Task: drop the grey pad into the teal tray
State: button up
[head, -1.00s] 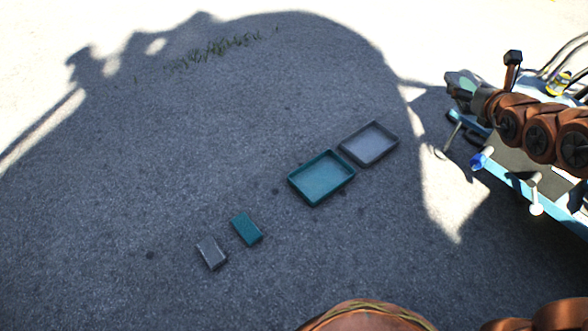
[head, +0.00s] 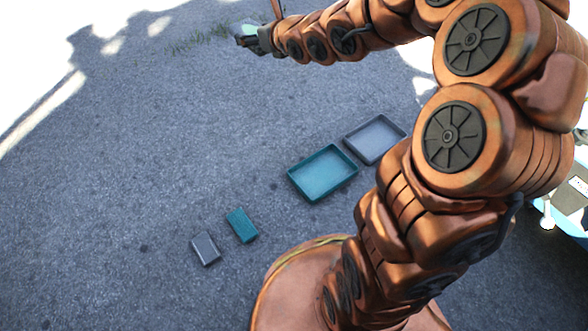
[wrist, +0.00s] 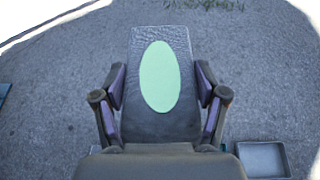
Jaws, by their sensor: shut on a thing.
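The grey pad (wrist: 160,40) is a flat dark slab with a pale green oval on its face. In the wrist view it stands between the two fingers of my gripper (wrist: 160,105), which is shut on it. In the head view my gripper (head: 258,40) is at the top, far above and left of the trays, and the pad shows there only as a small pale green and dark patch. The teal tray (head: 322,197) lies on the ground at centre right and looks empty.
A grey tray (head: 374,163) lies right beside the teal tray, partly behind my arm; it also shows in the wrist view (wrist: 262,143). A teal block (head: 242,226) and a grey block (head: 205,248) lie lower left. Open asphalt surrounds them.

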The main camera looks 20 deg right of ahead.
jog(key=shift+w+d+f, duration=0.2)
jog(key=shift+w+f, duration=0.35)
jog(key=shift+w+d+f, duration=0.15)
jog(key=shift+w+f, duration=0.35)
jog(key=shift+f, duration=0.05)
jog(key=w+d+f+b, duration=0.1)
jog(key=w+d+f, duration=0.1)
jog(key=d+f, duration=0.8)
jog(key=w+d+f+b, duration=0.15)
jog(key=d+f, duration=0.45)
jog(key=f, duration=0.7)
jog(key=b, duration=0.2)
send_over(327, 177)
notch_tip(327, 177, down, 31)
jog(key=shift+m+h, duration=0.3)
jog(key=shift+h, duration=0.1)
jog(key=shift+d+f+b, duration=0.1)
jog(key=shift+f+b, duration=0.8)
jog(key=shift+f, duration=1.2)
jog(key=o, duration=1.3)
